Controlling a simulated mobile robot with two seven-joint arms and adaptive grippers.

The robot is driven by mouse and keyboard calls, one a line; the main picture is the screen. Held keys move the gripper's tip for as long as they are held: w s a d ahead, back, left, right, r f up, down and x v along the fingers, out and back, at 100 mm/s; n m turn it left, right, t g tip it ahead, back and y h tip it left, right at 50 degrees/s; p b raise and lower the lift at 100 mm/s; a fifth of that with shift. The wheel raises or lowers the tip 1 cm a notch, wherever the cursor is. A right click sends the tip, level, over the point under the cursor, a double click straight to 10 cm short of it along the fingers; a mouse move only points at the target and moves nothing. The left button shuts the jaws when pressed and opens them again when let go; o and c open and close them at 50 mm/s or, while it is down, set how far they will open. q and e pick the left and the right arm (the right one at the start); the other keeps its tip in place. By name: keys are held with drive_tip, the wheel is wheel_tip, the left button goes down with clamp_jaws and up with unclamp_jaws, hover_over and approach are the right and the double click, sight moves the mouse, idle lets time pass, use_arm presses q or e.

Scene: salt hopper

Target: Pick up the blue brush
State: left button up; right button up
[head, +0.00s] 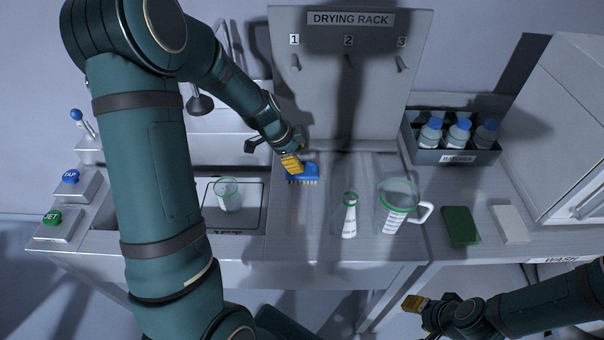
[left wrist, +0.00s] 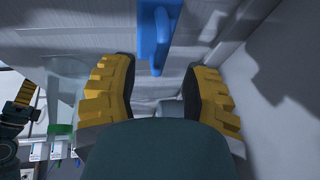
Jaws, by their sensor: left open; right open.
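The blue brush (head: 305,172) lies on the grey counter below the drying rack, with pale bristles along its near edge. My left gripper (head: 290,162) is just above it, its yellow fingertip overlapping the brush's left part in the head view. In the left wrist view the left gripper (left wrist: 158,85) is open, with two yellow ribbed fingers apart and nothing between them. The blue brush (left wrist: 155,35) shows there beyond the fingertips, near the middle of the gap; its top is cut off by the frame. My right gripper (head: 424,306) is open at lower right, away from the brush.
A sink with a glass beaker (head: 228,194) is left of the brush. A flask (head: 349,216) and a jug (head: 395,207) stand to its right. Green (head: 460,226) and white (head: 510,224) pads and a bottle crate (head: 454,157) are farther right. The drying rack (head: 350,80) rises behind.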

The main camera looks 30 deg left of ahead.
sight(302, 162)
use_arm(q)
drive_tip(key=x, duration=0.4)
clamp_jaws()
drive_tip(key=shift+r, duration=0.1)
drive_tip(key=shift+r, duration=0.15)
